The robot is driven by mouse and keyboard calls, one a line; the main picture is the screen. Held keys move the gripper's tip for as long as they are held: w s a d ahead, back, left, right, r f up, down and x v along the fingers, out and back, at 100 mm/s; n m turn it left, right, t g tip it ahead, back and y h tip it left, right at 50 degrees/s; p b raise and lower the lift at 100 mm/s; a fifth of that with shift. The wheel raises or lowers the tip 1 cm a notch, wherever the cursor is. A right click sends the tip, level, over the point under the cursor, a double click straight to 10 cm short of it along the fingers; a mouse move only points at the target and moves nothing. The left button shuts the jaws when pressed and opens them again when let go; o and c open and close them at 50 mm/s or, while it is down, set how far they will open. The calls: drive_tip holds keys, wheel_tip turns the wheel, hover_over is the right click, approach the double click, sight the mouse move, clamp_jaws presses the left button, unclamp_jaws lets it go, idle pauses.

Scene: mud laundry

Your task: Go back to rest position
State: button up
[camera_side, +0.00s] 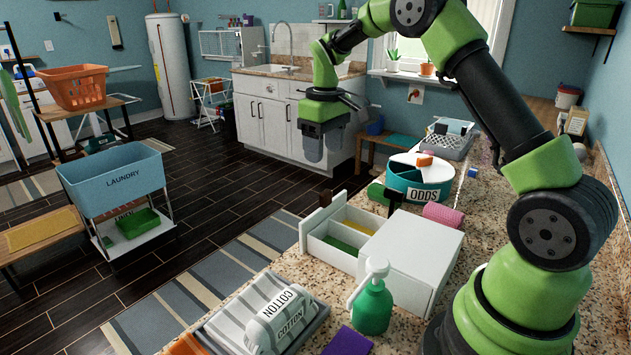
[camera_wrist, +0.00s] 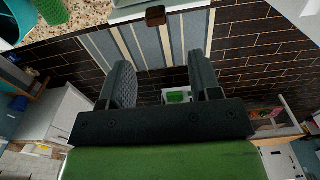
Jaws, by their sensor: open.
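My gripper (camera_side: 325,148) hangs in the air in the side view, past the far left edge of the granite counter (camera_side: 480,215) and in front of the white sink cabinet (camera_side: 268,125).
On the counter are a teal round ODDS bin (camera_side: 405,183), a white drawer box (camera_side: 425,250), a green pump bottle (camera_side: 372,305) and a COTTON roll (camera_side: 280,315) on a grey rack. A blue LAUNDRY basket (camera_side: 115,180) stands left. The floor between is open.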

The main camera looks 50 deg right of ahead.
drive_tip(key=s+a+r+m+t, duration=0.1)
drive_tip(key=s+a+r, duration=0.1)
drive_tip(key=a+r, duration=0.15)
drive_tip(key=s+a+r+t, duration=0.1)
drive_tip(key=s+a+r, duration=0.1)
drive_tip(key=r, duration=0.2)
drive_tip(key=s+a+r+m+t+y, duration=0.1)
drive_tip(key=s+a+r+t, duration=0.1)
drive_tip(key=s+a, duration=0.3)
drive_tip(key=s+a+r+m+t+y, duration=0.1)
drive_tip(key=s+a+r+m+t, duration=0.1)
drive_tip(key=s, duration=1.1)
drive_tip(key=a+t, duration=0.1)
drive_tip(key=a, duration=0.1)
drive_tip(key=shift+s+a+r, duration=0.15)
drive_tip(key=shift+s+a, duration=0.05)
drive_tip(key=shift+a, duration=0.15)
